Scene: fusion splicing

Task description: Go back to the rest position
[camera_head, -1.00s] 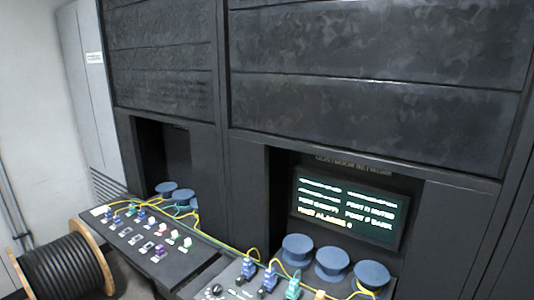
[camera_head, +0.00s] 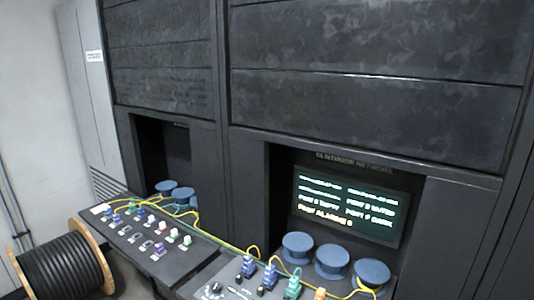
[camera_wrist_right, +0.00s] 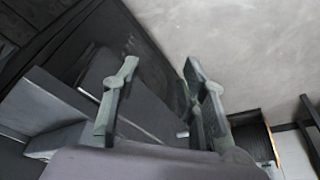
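My right gripper (camera_wrist_right: 160,88) shows in the right wrist view. Its two grey-green fingers stand wide apart, with nothing between them. Behind the fingers are dark panels and ledges at left and a pale grey wall or floor surface at upper right. Neither gripper shows in the head view, so my left gripper is out of sight.
In the head view a dark console (camera_head: 148,262) carries several coloured connectors and yellow cables. Blue round spools (camera_head: 332,262) stand below a lit screen (camera_head: 349,209). A cable drum (camera_head: 62,268) stands at lower left. Tall dark cabinets (camera_head: 370,120) fill the back.

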